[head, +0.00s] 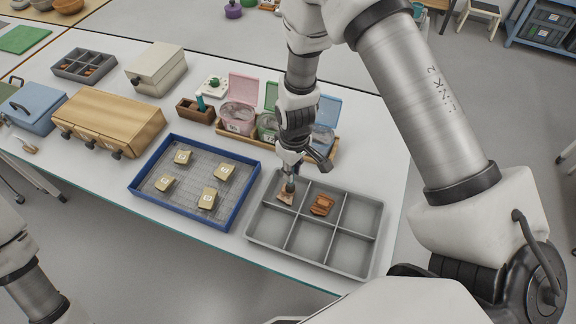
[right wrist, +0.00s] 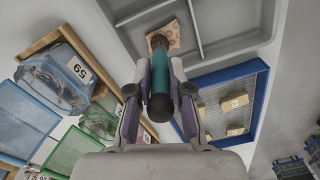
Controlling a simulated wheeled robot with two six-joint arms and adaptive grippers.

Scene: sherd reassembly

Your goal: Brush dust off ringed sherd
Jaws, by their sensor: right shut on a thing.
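My right gripper (head: 291,168) is shut on a brush with a teal handle, held upright with its head down. In the right wrist view the brush (right wrist: 159,92) sits between the two fingers. A pale pinkish sherd (head: 285,198) lies in the back-left compartment of the grey tray (head: 262,238). The brush head is over this sherd, and I cannot tell whether it touches. In the right wrist view the sherd (right wrist: 172,39) shows faint ring-like marks and is partly hidden by the brush. My left gripper is out of view.
An orange-brown sherd (head: 321,205) lies in the adjoining compartment; the others look empty. A blue-rimmed tray (head: 139,198) with several tagged tan pieces stands to the left. Behind are a wooden holder (head: 195,111) and lidded bins, including a pink one (head: 241,90).

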